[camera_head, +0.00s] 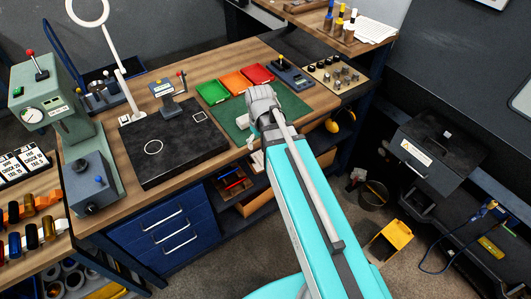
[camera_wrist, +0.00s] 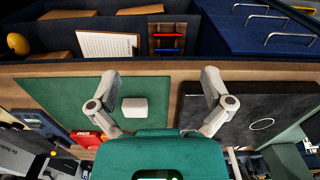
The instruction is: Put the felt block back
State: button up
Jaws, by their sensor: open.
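A small white block, which looks like the felt block (camera_wrist: 134,107), lies on the green mat (camera_wrist: 60,95) in the wrist view, near the mat's edge beside the black plate (camera_wrist: 245,112). My gripper (camera_wrist: 161,82) is open and empty above the table, its two fingers wide apart. The block shows between the fingers, closer to the left one, and is not touched as far as I can see. In the head view my gripper (camera_head: 262,98) is over the green mat (camera_head: 290,108) and I cannot clearly make out the block there.
The black plate (camera_head: 175,145) bears a white circle outline and a small white square outline. Green, orange and red trays (camera_head: 212,92) stand behind the mat. A small stand with a display (camera_head: 170,100) stands at the plate's back edge. A green machine (camera_head: 48,100) is at left.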

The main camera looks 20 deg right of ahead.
jog(key=s+m, duration=0.4)
jog(key=s, duration=0.1)
jog(key=shift+s, duration=0.25)
dwell(1.1)
